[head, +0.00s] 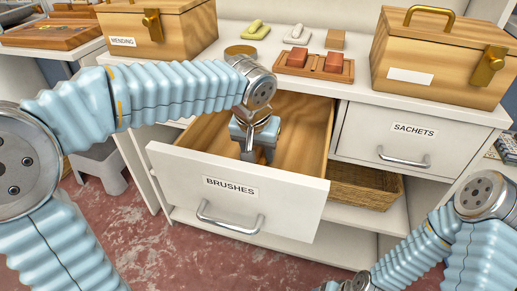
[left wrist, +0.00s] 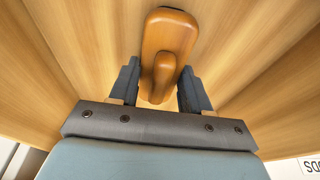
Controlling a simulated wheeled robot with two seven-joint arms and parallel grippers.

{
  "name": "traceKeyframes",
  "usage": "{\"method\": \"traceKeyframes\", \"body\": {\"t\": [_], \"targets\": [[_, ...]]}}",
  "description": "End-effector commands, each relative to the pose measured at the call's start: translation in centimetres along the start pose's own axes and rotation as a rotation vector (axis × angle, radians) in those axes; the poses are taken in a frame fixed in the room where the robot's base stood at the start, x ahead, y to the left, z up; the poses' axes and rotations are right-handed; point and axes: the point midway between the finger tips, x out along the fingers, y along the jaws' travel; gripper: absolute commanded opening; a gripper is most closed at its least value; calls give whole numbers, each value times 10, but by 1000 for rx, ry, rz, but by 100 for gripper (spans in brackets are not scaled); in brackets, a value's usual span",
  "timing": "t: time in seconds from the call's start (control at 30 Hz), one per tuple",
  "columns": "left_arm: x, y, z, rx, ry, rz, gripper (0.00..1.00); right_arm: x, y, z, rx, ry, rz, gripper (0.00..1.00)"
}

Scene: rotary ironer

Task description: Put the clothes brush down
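The clothes brush (left wrist: 168,40) has an orange-brown wooden back with a raised knob. In the left wrist view it lies in a wooden drawer, slightly tilted, with its near end between the two fingers of my left gripper (left wrist: 158,90). The fingers stand apart, with gaps between them and the knob. In the head view my left gripper (head: 257,155) points down inside the open drawer labelled BRUSHES (head: 180,165). The brush is hidden there behind the gripper and drawer front. My right arm shows at the lower right; its gripper is out of the picture.
The SACHETS drawer (head: 405,137) beside it is shut. A wicker basket (head: 365,188) sits on the shelf below. On the counter are two wooden boxes (head: 165,32) (head: 440,55) and a tray with two reddish blocks (head: 314,68). The drawer walls surround my left gripper.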

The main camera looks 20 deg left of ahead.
Motion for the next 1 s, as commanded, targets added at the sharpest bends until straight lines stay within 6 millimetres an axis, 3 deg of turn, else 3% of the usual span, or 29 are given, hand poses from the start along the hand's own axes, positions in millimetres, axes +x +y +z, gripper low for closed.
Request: {"method": "traceKeyframes", "body": {"t": [0.03,0.13,0.53,1.0], "targets": [[0,0,0,0,0,0,55,0,0,0,0,0,0,71],[0,0,0,0,0,0,70,0,0,0,0,0,0,71],[-10,0,-2,0,3,1,71,-4,-1,0,0,0,0,71],[-107,0,-2,1,2,0,71,-11,-5,0,-1,-1,-1,71]]}}
